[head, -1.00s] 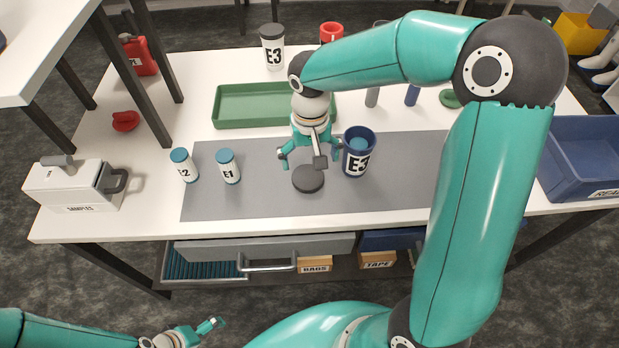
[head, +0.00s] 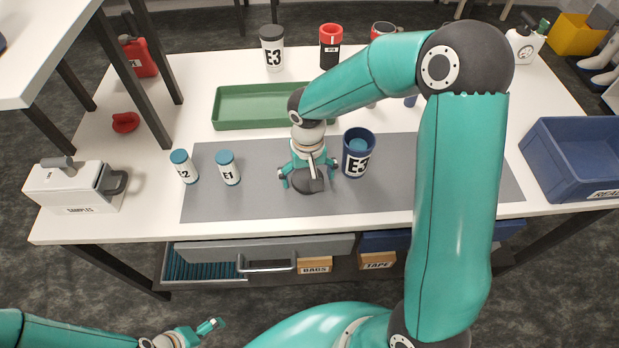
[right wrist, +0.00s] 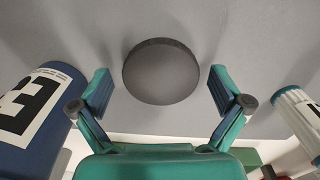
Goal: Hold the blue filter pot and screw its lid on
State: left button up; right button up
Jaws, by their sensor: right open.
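The blue filter pot (head: 357,155), labelled E3, stands open on the grey mat with a lighter blue thing inside. It also shows at the left of the right wrist view (right wrist: 38,108). The dark round lid (head: 310,186) lies flat on the mat to the left of the pot. In the right wrist view the lid (right wrist: 161,71) sits between and ahead of the fingertips. My right gripper (head: 309,181) is open, low over the lid, its fingers apart on both sides. My left gripper (head: 212,327) is at the bottom left, off the table; its jaw state is unclear.
Bottles E2 (head: 184,166) and E1 (head: 228,167) stand left on the mat (head: 240,205). A green tray (head: 240,108) lies behind. A white E3 pot (head: 272,48) stands at the back. A blue crate (head: 575,160) is at the right. The mat's front right is clear.

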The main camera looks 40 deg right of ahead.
dwell(0.3)
jog(key=c, duration=0.8)
jog(key=shift+r, duration=0.1)
notch_tip(320, 180, up, 20)
jog(key=shift+f+p, duration=0.1)
jog(key=shift+p, duration=0.5)
